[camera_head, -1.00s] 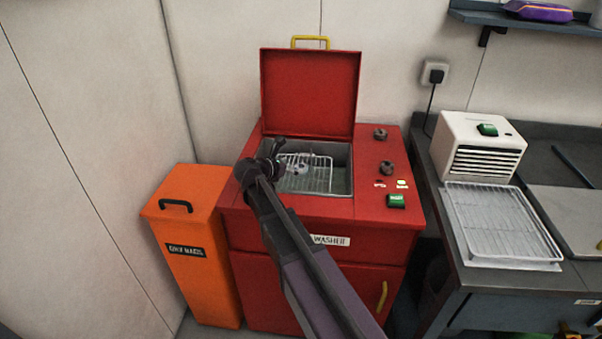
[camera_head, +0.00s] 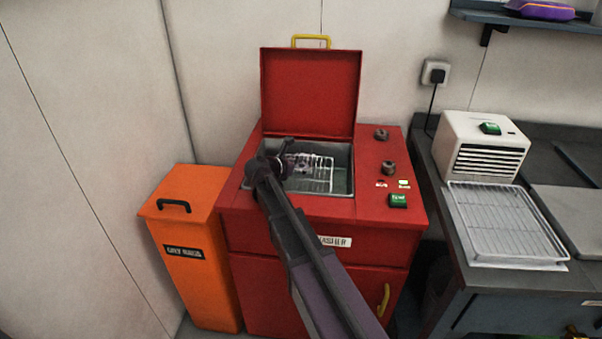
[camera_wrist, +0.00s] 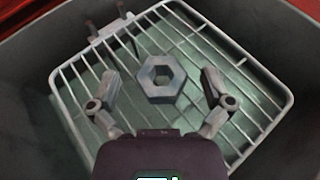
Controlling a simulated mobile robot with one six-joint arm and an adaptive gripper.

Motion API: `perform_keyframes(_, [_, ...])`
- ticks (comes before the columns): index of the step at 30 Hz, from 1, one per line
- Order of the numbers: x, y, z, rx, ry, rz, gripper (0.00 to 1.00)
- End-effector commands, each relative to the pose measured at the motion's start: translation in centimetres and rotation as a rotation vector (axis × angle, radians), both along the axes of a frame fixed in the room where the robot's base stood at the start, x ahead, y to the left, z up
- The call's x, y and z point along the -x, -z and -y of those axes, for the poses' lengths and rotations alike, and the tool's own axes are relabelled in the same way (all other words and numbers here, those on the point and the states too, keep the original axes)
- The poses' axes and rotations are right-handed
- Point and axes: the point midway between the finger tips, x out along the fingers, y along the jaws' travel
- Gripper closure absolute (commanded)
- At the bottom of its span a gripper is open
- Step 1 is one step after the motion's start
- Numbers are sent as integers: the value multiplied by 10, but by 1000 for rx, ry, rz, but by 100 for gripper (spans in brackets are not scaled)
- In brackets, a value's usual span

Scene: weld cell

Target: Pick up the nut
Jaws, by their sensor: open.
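The nut (camera_wrist: 161,79) is a grey hexagonal ring lying flat on a white wire rack (camera_wrist: 66,107) inside the red washer's open basin. My gripper (camera_wrist: 158,88) is open, with its two fingers apart on the left and right of the nut in the wrist view. The nut is between and slightly beyond the fingertips in that view; I see no contact. In the head view my gripper (camera_head: 296,160) is over the basin, and the nut is too small and partly covered to make out clearly.
The basin's grey walls (camera_wrist: 32,75) surround the rack closely. The red washer's lid (camera_head: 310,95) stands open behind. An orange bin (camera_head: 190,240) stands to the left. A bench on the right holds a white vented box (camera_head: 485,145) and another wire rack (camera_head: 505,222).

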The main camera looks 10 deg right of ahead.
Motion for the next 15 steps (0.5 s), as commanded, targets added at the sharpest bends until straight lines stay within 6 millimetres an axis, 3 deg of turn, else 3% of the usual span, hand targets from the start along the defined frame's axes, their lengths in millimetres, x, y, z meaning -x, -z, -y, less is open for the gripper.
perform_keyframes(5, [-7, 6, 11, 1, 1, -1, 0])
perform_keyframes(15, [-8, 5, 13, 1, 1, -1, 0])
